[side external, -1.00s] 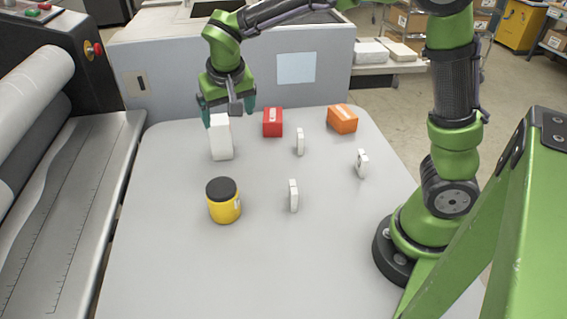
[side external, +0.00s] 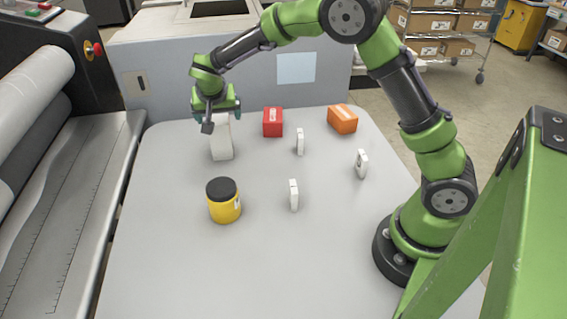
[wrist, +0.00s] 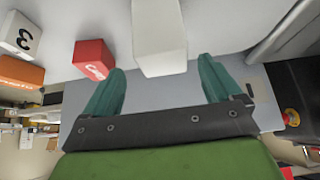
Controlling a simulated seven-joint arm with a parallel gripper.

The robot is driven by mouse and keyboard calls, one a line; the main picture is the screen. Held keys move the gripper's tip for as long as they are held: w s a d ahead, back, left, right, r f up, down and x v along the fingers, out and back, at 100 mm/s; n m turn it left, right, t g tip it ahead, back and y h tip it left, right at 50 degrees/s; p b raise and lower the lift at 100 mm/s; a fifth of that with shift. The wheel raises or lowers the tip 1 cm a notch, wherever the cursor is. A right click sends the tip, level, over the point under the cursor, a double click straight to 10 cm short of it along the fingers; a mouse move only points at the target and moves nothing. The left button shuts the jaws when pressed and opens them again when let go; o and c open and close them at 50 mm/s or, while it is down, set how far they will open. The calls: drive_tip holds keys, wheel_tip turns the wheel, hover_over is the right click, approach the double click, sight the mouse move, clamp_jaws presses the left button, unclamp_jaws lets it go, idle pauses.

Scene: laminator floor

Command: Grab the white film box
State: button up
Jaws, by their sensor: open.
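The white film box (side external: 221,143) stands upright at the back left of the table in the side view. My gripper (side external: 217,113) is at its top end, with the fingers open. In the wrist view the white film box (wrist: 158,38) extends up from between my two teal fingertips (wrist: 160,82), with a gap on each side. Whether a finger touches the box cannot be told.
A red box (side external: 273,122) and an orange box (side external: 342,119) sit to the right. Small white numbered blocks (side external: 293,195) stand on the table, and a yellow jar with a black lid (side external: 224,202) is in front. The table's front (side external: 250,275) is clear.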

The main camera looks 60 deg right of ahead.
sight(218, 119)
drive_tip(key=x, duration=0.5)
drive_tip(key=shift+w+f, duration=0.25)
drive_tip(key=shift+f, duration=0.1)
drive_tip(key=shift+a, duration=0.1)
drive_tip(key=c, duration=1.2)
drive_tip(key=shift+r, duration=0.1)
drive_tip(key=shift+c, duration=0.3)
drive_tip(key=shift+r, duration=0.15)
